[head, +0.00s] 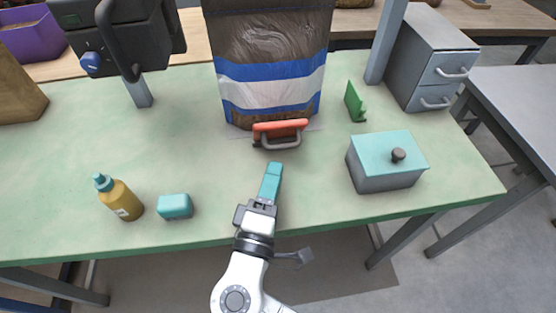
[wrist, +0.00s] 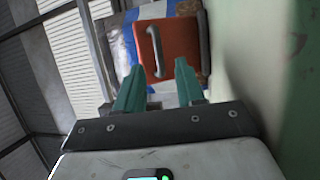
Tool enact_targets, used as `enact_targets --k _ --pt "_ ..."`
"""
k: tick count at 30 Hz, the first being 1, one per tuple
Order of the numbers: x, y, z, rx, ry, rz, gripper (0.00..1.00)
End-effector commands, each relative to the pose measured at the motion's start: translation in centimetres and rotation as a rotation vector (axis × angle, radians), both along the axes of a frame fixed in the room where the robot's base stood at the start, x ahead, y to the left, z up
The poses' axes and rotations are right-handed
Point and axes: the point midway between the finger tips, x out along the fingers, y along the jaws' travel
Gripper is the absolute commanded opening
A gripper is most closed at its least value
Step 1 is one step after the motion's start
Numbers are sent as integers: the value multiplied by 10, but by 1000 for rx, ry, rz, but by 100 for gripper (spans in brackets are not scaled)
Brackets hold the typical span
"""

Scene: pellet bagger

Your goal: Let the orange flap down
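The orange flap (head: 281,128) is at the foot of the striped bag, and the head view shows it as a narrow orange strip with a dark grey handle (head: 278,142) on my side. In the wrist view the flap (wrist: 181,48) shows its broad face, with the grey handle (wrist: 155,50) running along its left part. My gripper (head: 272,168) is in front of the flap, its teal fingers pointing at it. In the wrist view my gripper (wrist: 160,66) has its fingers apart with nothing between them. The fingertips appear short of the handle.
The bag (head: 270,85) stands behind the flap. A grey box with a teal lid (head: 385,155) is to the right, with a green bracket (head: 355,102) behind it. A teal block (head: 174,206) and a yellow bottle (head: 120,198) are at left. The table between is clear.

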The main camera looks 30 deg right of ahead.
Motion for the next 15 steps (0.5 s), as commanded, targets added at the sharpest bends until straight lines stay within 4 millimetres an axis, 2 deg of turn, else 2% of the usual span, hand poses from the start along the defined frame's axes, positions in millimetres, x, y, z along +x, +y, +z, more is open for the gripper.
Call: enact_targets --k 6,15 --pt "-27 24 -8 0 2 2 38" --pt "-39 34 -9 -1 1 -1 38"
